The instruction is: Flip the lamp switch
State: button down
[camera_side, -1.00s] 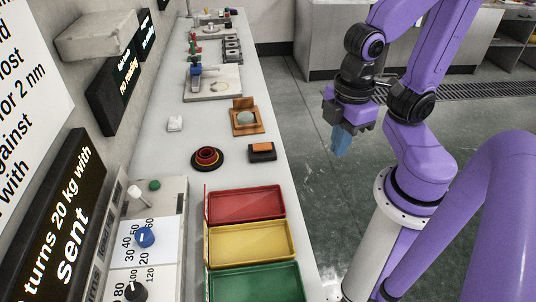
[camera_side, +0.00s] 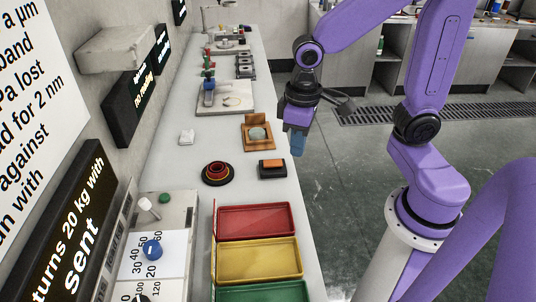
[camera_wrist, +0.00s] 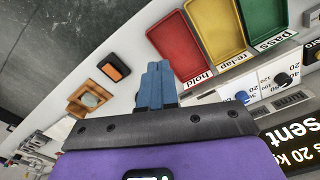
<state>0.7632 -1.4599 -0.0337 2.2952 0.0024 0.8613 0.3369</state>
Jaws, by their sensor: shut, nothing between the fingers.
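A small black box with an orange rocker top (camera_side: 272,167) sits near the bench's right edge in the side view and looks like the lamp switch. My gripper (camera_side: 297,146) has blue fingers pointing down, shut and empty. It hangs just off the bench's right edge, behind and right of the black box and not touching it. In the wrist view, the blue fingertips (camera_wrist: 157,66) are together.
Red (camera_side: 256,220), yellow (camera_side: 258,259) and green (camera_side: 262,292) trays lie in front. A black and red round piece (camera_side: 217,172) is left of the box. A wooden holder with a pale disc (camera_side: 257,134) is behind it. A blue knob (camera_side: 152,249) is on the front-left panel.

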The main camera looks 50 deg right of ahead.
jog(key=w+d+f+m, duration=0.2)
jog(key=w+d+m, duration=0.2)
jog(key=w+m, duration=0.45)
jog(key=m, duration=0.5)
send_over(267, 161)
jog(key=shift+s+f, duration=0.1)
jog(key=shift+f, duration=1.55)
notch_tip(267, 161, down, 14)
